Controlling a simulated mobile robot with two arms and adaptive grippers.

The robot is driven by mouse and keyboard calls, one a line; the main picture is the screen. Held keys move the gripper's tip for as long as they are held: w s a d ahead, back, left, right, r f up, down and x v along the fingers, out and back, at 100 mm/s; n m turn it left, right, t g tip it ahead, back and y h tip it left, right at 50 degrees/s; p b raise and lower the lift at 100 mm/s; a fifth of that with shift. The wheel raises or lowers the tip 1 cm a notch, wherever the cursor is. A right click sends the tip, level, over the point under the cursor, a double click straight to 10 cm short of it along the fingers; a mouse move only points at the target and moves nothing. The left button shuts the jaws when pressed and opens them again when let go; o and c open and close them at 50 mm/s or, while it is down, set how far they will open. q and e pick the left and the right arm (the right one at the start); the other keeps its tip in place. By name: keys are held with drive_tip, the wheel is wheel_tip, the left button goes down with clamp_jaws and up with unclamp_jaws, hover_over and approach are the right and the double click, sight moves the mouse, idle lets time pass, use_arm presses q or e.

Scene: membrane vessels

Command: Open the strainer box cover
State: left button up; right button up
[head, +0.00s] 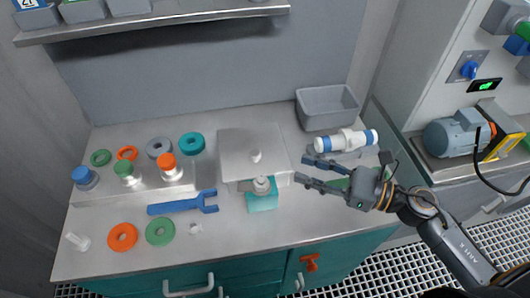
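The strainer box (280,181) is a low metal box on the middle of the workbench. Its flat square cover (238,144) lies level on top and looks closed, with a small pale knob (256,156) at its middle. My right gripper (304,171) comes in from the right. Its two fingers are spread apart with nothing between them, and they point left at the box's right side, close to it. I cannot tell whether a fingertip touches the box. My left gripper is out of view.
A teal block with a grey fitting (262,187) stands against the box's front. A blue wrench (176,207) lies left of it, with several coloured rings and capped bottles beyond. A white cylinder with blue ends (345,141) and a grey bin (327,105) are at right.

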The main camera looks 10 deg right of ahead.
sight(265, 164)
drive_tip(key=p+x, duration=0.3)
drive_tip(key=x, duration=0.6)
drive_tip(key=shift+w+a+r, duration=0.1)
drive_tip(key=shift+w+a, duration=0.35)
drive_tip(key=shift+a, duration=0.2)
clamp_jaws()
